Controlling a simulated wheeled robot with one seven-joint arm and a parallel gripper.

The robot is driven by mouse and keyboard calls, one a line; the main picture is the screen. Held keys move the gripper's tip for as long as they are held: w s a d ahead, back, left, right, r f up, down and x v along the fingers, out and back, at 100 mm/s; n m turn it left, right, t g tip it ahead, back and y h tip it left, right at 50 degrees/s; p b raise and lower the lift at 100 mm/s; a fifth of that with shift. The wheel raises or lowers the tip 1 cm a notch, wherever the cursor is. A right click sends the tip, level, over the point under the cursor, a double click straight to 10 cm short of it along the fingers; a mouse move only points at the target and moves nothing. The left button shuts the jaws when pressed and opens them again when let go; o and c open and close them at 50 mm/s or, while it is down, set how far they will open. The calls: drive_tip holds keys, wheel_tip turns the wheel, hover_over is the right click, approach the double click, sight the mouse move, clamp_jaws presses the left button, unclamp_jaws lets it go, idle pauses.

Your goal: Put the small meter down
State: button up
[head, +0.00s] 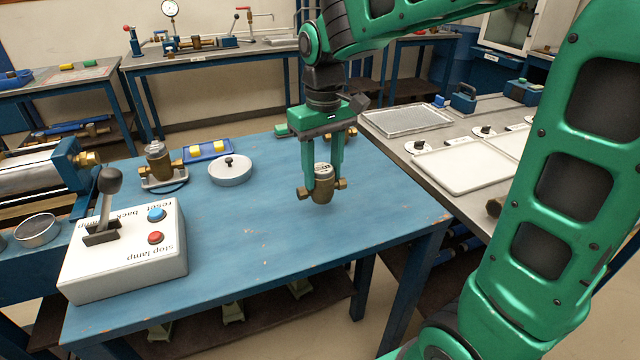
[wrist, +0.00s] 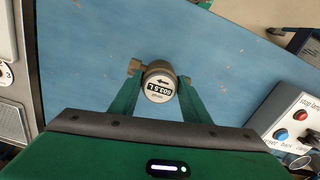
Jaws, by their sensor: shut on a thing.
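The small meter (head: 323,186) is a brass body with a pipe stub on each side and a round white dial on top. My gripper (head: 323,172) points down and is shut on it, one finger on each side. The meter is upright over the right part of the blue table (head: 260,250). I cannot tell whether its bottom touches the table or hangs just above it. In the wrist view the small meter (wrist: 159,84) shows its dial with black digits and an arrow, between the fingers of my gripper (wrist: 160,95).
A white control box (head: 125,250) with a lever and two buttons stands at the table's front left. Another brass meter (head: 158,163), a blue tray with yellow blocks (head: 208,150) and a round lidded dish (head: 230,172) stand at the back left. The table around the held meter is clear.

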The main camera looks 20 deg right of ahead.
sight(322, 184)
drive_tip(key=shift+f, duration=1.8)
drive_tip(key=shift+f, duration=0.1)
drive_tip(key=o, duration=1.5)
drive_tip(key=shift+o, duration=0.2)
